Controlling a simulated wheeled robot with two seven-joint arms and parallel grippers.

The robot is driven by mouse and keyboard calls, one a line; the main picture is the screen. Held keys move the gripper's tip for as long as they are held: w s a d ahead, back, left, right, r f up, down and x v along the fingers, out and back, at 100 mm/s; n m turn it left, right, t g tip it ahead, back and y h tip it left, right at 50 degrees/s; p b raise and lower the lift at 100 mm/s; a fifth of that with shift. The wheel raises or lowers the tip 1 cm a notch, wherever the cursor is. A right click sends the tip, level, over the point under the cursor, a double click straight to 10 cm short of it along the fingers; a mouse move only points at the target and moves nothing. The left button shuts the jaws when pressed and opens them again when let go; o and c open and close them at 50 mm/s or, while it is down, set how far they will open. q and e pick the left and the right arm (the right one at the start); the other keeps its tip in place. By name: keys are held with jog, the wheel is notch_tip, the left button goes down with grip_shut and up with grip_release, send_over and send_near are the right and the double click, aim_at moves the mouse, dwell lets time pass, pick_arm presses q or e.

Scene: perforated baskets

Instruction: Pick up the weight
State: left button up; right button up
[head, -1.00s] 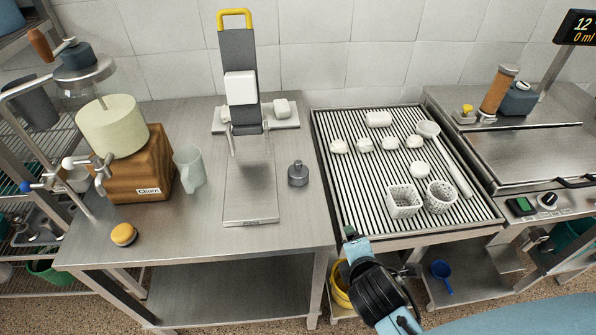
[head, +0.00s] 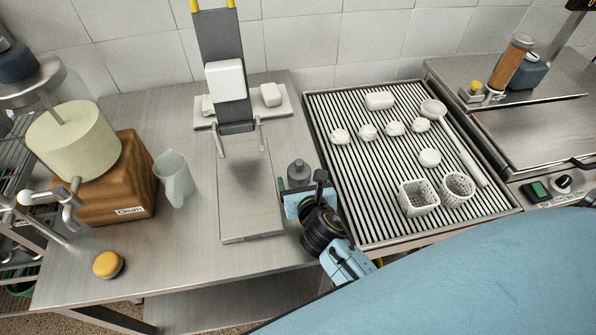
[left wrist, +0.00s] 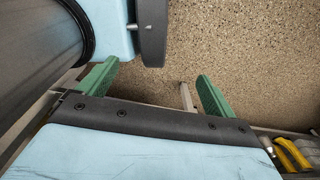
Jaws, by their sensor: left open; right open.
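The weight (head: 299,174) is a small dark grey cylinder with a knob on top. It stands upright on the steel table to the right of the press stand's base plate. My right gripper (head: 301,185) is open at the near side of the weight, with its fingers toward either side of it. The gripper's body hides the weight's lower front, so I cannot tell whether they touch. My left gripper (left wrist: 156,88) shows only in the left wrist view. Its green fingers are apart with nothing between them, above the speckled floor.
The press stand (head: 223,70) rises left of the weight. A slatted drain tray (head: 345,200) with white cheeses and two perforated baskets (head: 418,197) lies to the right. A translucent jug (head: 174,178) and wooden block (head: 137,190) stand left. The table's front left is mostly clear.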

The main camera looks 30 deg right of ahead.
aim_at(299, 174)
jog(key=shift+w+d+f, duration=0.15)
jog(key=shift+w+f, duration=0.15)
jog(key=shift+w, duration=0.3)
jog(key=shift+x, duration=0.95)
jog(key=b+x, duration=0.1)
jog(key=x, duration=0.2)
jog(key=shift+w+d+f, duration=0.15)
jog(key=shift+w+d, duration=0.05)
jog(key=shift+w, duration=0.2)
jog(key=shift+c, duration=0.4)
jog(key=c, duration=1.7)
pick_arm(q)
jog(key=shift+w+d+f, duration=0.1)
jog(key=shift+w+f, duration=0.15)
jog(key=shift+w, duration=0.4)
jog(key=shift+w+f, duration=0.25)
jog(key=shift+w, duration=0.35)
pick_arm(e)
jog(key=shift+w+r, duration=0.1)
jog(key=shift+r, duration=0.1)
